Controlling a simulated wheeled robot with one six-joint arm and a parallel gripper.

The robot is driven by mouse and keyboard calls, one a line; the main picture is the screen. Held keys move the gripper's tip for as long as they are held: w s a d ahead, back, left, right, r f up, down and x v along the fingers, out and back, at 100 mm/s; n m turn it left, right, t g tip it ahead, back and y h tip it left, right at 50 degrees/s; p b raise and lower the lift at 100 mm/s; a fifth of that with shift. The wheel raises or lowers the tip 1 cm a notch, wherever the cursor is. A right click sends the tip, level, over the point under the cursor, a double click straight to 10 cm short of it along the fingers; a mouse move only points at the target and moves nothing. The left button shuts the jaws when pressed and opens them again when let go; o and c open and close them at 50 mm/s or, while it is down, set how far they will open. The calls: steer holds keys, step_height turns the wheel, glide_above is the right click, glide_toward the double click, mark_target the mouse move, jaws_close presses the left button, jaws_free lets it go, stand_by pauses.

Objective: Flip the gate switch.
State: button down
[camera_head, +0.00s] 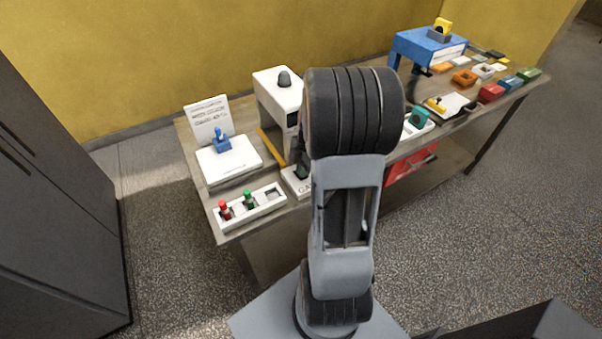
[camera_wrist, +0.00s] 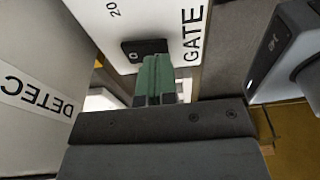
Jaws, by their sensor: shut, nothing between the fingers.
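The white gate panel (camera_wrist: 100,15) lies under my gripper in the wrist view, with the printed word GATE along its right side. The gate switch (camera_wrist: 143,48) is a small dark block on this panel, with a light mark on it. My gripper (camera_wrist: 154,75) has its green fingers together and empty, with the tips just at the switch's near edge. I cannot tell whether they touch it. In the head view the gate panel (camera_head: 291,181) shows beside my arm. My arm hides part of it and the switch there.
A white box machine (camera_head: 277,92) with a dark knob stands behind the panel. A white tray with red and green buttons (camera_head: 239,211) lies at the front left. A white base with a blue part (camera_head: 222,141) stands behind it. A blue stand (camera_head: 428,46) is at the far right.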

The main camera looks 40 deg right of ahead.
steer(key=shift+f+b, duration=0.45)
steer(key=shift+f, duration=0.1)
steer(key=shift+r, duration=0.1)
steer(key=shift+r+p, duration=2.35)
steer(key=shift+r, duration=1.1)
